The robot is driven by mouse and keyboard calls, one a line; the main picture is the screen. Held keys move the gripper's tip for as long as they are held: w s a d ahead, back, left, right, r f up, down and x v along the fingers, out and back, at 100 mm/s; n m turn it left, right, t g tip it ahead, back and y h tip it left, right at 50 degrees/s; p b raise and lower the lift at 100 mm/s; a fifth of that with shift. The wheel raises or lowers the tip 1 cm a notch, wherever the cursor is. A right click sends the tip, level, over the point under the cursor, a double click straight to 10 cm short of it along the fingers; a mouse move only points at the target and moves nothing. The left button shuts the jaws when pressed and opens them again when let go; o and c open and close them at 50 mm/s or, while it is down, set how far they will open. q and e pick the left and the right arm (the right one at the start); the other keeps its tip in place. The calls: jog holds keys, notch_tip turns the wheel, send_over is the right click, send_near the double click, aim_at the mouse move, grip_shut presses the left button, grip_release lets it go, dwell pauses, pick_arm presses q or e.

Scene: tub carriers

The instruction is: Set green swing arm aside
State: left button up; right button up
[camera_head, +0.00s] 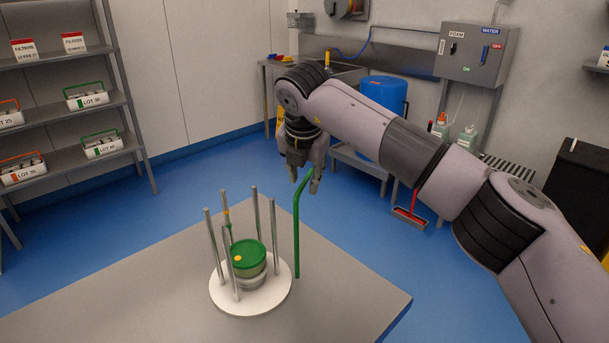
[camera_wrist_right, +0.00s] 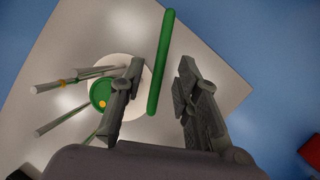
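The green swing arm (camera_head: 297,235) is a thin green rod, upright beside the right edge of a round white base (camera_head: 279,299), with its top bent toward the right. My right gripper (camera_head: 304,184) points down at the bent top. In the wrist view the swing arm (camera_wrist_right: 161,60) shows between the two spread fingers of my right gripper (camera_wrist_right: 160,80), with gaps on both sides. The gripper is open. The base carries several upright metal posts (camera_head: 273,232) around a green-lidded round container (camera_head: 249,252). My left gripper is out of view.
The grey table (camera_head: 150,285) has bare room left and right of the base. One post has a green and orange part (camera_head: 227,217). Shelves with lot carriers (camera_head: 86,97) stand at the left. A blue barrel (camera_head: 385,92) and a sink are behind.

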jog(key=v, duration=1.2)
